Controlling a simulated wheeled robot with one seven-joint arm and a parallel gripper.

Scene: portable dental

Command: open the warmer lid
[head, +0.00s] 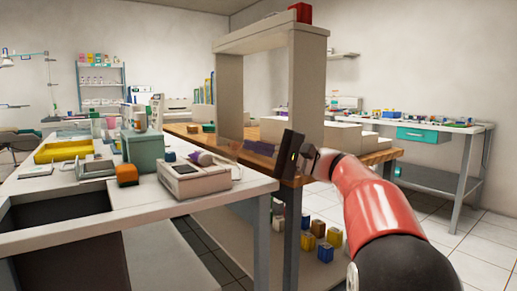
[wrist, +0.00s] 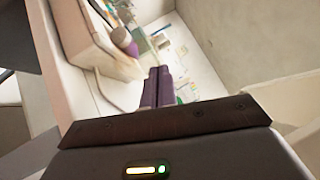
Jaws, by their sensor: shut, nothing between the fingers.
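A white box-shaped device (head: 193,184) with a grey panel stands near the right end of the long white bench; it looks like the warmer. In the wrist view its pale side (wrist: 80,30) shows at upper left. A purple and white rounded part (head: 203,158) sits at its upper right and also shows in the wrist view (wrist: 124,40). I cannot tell which part is the lid or whether it is open. My gripper (head: 246,146) is right of the device, apart from it, pointing left. Its purple fingers (wrist: 160,72) are together and empty.
A green-grey box (head: 142,150) and an orange block (head: 127,175) stand left of the device. A tall beige frame (head: 303,90) rises behind my gripper. A pale cable (wrist: 103,95) runs beside the device. The bench's right front edge is clear.

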